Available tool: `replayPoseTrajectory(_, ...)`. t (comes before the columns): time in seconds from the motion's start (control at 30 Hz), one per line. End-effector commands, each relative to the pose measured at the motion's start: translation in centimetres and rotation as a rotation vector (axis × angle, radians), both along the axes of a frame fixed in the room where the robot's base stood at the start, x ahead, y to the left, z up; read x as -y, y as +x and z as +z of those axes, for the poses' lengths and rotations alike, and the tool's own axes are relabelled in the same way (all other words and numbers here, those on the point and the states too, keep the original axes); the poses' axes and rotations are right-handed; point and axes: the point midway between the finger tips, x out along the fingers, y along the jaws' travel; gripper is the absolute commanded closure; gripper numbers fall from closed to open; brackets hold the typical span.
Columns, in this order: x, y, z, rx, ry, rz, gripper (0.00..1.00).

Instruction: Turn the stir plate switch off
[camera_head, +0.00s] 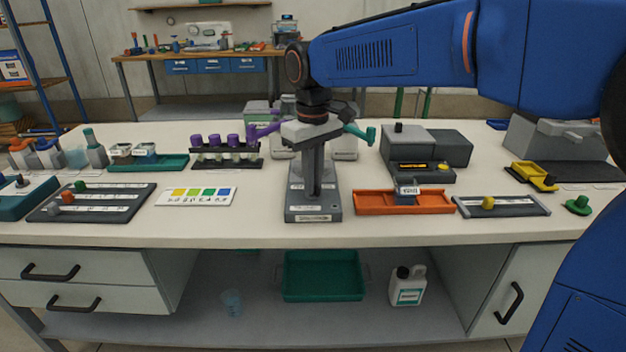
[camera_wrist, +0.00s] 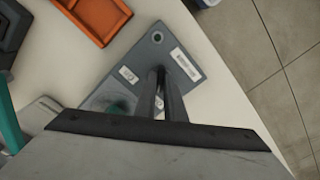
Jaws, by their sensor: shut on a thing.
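A dark grey box with white labels, which looks like the stir plate (camera_head: 299,215), stands near the front edge of the table, at the middle. It also shows in the wrist view (camera_wrist: 192,84), with a small round fitting near one corner and a dark green round patch partly covered. My gripper (camera_head: 313,190) points straight down over this box. Its fingers are close together and reach down to the top face. In the wrist view my gripper (camera_wrist: 165,98) is shut at a spot between the labels. The switch is hidden by the fingers, and its position cannot be read.
An orange tray (camera_head: 375,207) stands close on the right, with a small labelled block in it. A colour chart (camera_head: 196,196) lies to the left. A purple-capped tube rack (camera_head: 226,161) and purple and teal handles are behind. The table strip in front is clear.

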Motion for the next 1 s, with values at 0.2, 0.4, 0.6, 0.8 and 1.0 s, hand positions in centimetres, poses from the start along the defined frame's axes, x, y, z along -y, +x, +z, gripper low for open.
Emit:
replayPoseTrajectory(0.2,0.0,0.04,0.08,0.002,0.001,0.083,1.0)
replayPoseTrajectory(0.4,0.0,0.04,0.08,0.002,0.001,0.115,1.0)
replayPoseTrajectory(0.6,0.0,0.04,0.08,0.002,0.001,0.12,1.0)
replayPoseTrajectory(0.8,0.0,0.04,0.08,0.002,0.001,0.12,1.0)
replayPoseTrajectory(1.0,0.0,0.02,0.05,0.001,0.0,0.12,0.72)
